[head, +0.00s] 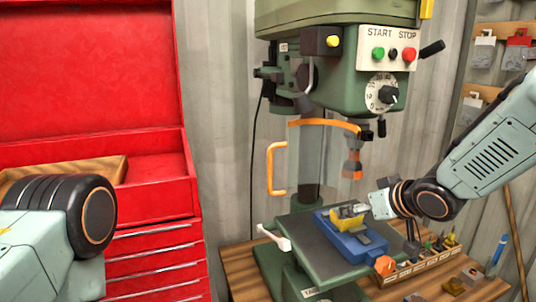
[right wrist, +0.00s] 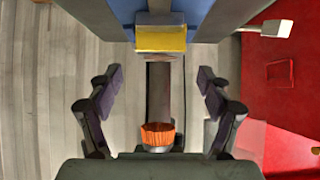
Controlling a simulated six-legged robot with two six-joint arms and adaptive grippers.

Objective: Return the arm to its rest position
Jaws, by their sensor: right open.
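My right arm comes in from the right in the head view, and my right gripper (head: 377,202) is close to the yellow piece (head: 345,216) on the blue vise (head: 340,238). In the right wrist view the right gripper (right wrist: 160,100) has its two fingers wide apart with nothing held between them. The yellow piece (right wrist: 161,39) is beyond the fingertips there, against the blue vise (right wrist: 205,12). The head view does not clearly show the gap between gripper and piece. My left arm shows at the lower left of the head view; its gripper is out of view.
The green drill press (head: 337,55) stands over the vise, with a clear guard (head: 325,150) and orange chuck (head: 352,165) near my right gripper. A parts rack (head: 425,266) sits below my right wrist. A red tool cabinet (head: 155,240) is at left.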

